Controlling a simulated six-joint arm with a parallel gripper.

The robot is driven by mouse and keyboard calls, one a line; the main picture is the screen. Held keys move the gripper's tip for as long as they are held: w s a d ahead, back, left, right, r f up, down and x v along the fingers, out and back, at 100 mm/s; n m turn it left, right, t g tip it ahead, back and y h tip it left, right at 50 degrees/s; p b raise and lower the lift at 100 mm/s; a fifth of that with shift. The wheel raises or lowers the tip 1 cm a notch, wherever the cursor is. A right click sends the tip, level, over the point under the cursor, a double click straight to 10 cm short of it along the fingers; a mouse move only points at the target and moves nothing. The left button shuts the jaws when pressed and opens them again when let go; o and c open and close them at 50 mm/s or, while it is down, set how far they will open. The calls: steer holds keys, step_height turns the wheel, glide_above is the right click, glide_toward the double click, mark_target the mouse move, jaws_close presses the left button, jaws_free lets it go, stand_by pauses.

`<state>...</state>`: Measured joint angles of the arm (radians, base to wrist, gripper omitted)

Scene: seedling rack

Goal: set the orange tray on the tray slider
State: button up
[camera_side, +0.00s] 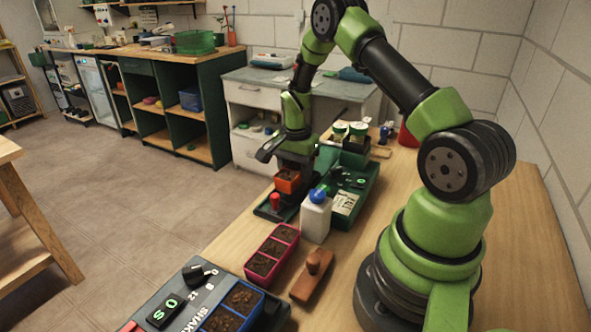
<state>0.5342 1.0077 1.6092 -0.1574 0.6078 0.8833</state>
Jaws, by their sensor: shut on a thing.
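The small orange tray (287,184) holds dark soil. My gripper (287,170) points down and is shut on it, hiding its upper part. A low dark base with a red knob (275,201), which looks like the tray slider, lies just below and in front of the tray. The tray appears over the rear part of this base. I cannot tell whether it touches it.
A white bottle with a blue cap (316,217) stands close on the right, before a green machine (362,193). Nearer are a pink tray (262,268), a wooden tamper (312,277) and a shaker (180,309) bearing a blue tray (263,307).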

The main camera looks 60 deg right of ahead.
mark_target(295, 166)
steer(key=shift+f, duration=0.45)
stand_by(1.0)
steer(key=shift+r, duration=0.45)
steer(key=shift+f, duration=0.85)
stand_by(0.6)
steer(key=o, duration=0.7)
steer(key=shift+r, duration=0.1)
steer(key=shift+r, duration=5.5)
